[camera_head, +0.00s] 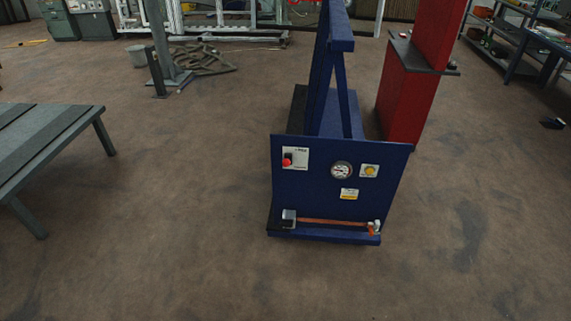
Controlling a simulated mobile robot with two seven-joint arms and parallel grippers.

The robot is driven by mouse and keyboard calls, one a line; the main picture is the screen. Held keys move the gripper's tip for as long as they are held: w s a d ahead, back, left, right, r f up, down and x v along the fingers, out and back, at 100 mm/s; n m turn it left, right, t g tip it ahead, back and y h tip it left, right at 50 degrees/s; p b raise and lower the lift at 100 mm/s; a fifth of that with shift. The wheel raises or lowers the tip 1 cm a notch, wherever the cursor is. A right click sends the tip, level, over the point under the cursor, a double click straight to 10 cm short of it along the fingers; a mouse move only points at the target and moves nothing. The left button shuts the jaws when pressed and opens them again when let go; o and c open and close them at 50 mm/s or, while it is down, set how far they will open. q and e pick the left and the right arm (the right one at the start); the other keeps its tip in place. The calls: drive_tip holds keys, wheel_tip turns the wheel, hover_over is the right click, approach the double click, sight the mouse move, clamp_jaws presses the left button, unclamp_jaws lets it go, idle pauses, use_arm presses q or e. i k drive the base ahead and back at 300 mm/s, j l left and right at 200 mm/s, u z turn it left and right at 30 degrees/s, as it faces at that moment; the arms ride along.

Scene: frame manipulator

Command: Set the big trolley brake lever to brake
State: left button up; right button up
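A big blue trolley (318,197) stands on the floor at the middle right, its front panel facing me and its A-shaped blue frame (335,85) rising behind. An orange-red lever bar (330,222) lies nearly level along the bottom of the panel. A grey bracket (289,218) is at its left end, and a small white and orange fitting (374,227) is at its right end. I cannot read any brake marking. The panel also carries a red knob (288,160), a round gauge (341,171) and a yellow button (369,171). Neither gripper is in view.
A grey slatted table (45,140) stands at the left. A red column (408,95) with a dark shelf is close behind the trolley's right side. Shelving (510,35) is at the far right, and a post (160,50) stands at the back left. The floor before the trolley is clear.

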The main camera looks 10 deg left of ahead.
sight(286, 162)
drive_tip(key=i+j+z, duration=0.2)
drive_tip(key=i, duration=0.45)
drive_tip(key=i+j+z, duration=0.15)
drive_tip(key=i+j, duration=0.25)
drive_tip(key=i, duration=0.2)
drive_tip(key=i+j+z, duration=0.2)
drive_tip(key=i+j, duration=0.25)
drive_tip(key=i, duration=0.15)
